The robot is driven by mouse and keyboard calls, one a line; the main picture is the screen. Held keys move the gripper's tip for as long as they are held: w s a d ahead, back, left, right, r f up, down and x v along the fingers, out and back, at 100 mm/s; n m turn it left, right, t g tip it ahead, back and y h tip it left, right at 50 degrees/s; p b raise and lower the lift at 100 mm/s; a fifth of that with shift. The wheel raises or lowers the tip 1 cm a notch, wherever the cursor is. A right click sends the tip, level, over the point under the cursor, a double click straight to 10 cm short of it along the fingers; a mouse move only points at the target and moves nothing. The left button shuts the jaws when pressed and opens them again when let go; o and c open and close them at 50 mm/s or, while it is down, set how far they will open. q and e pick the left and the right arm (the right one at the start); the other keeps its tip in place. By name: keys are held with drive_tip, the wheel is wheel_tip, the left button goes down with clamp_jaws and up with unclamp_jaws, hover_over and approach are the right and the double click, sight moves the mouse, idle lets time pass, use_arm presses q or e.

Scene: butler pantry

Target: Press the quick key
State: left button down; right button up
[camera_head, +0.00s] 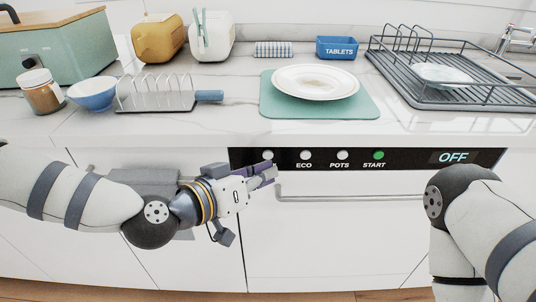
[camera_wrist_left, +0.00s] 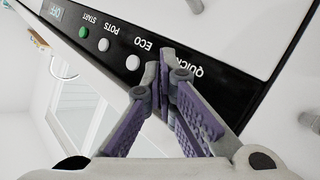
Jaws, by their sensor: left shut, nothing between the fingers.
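The black control panel (camera_head: 415,158) runs along the top of the white dishwasher front below the counter. In the head view the leftmost white key (camera_head: 268,155) is right above my left gripper (camera_head: 273,173), which covers its label. In the wrist view the QUICK label (camera_wrist_left: 193,66) shows beside the left gripper's fingertips (camera_wrist_left: 168,62), and the fingers hide the key itself. The left gripper is shut and empty, its tips close to the panel; I cannot tell whether they touch. The display (camera_head: 454,157) reads OFF. My right gripper is out of view.
ECO (camera_head: 305,155), POTS (camera_head: 342,155) and green START (camera_head: 378,155) keys sit to the right. A bar handle (camera_head: 370,197) lies below the panel. The counter above holds a toast rack (camera_head: 155,100), a plate (camera_head: 315,82) on a green mat (camera_head: 275,105) and a dish rack (camera_head: 400,88).

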use_arm(q)
drive_tip(key=shift+w, duration=0.15)
drive_tip(key=shift+w, duration=0.3)
drive_tip(key=shift+w, duration=0.4)
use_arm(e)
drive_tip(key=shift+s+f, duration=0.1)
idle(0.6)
use_arm(q)
drive_tip(key=shift+s, duration=0.85)
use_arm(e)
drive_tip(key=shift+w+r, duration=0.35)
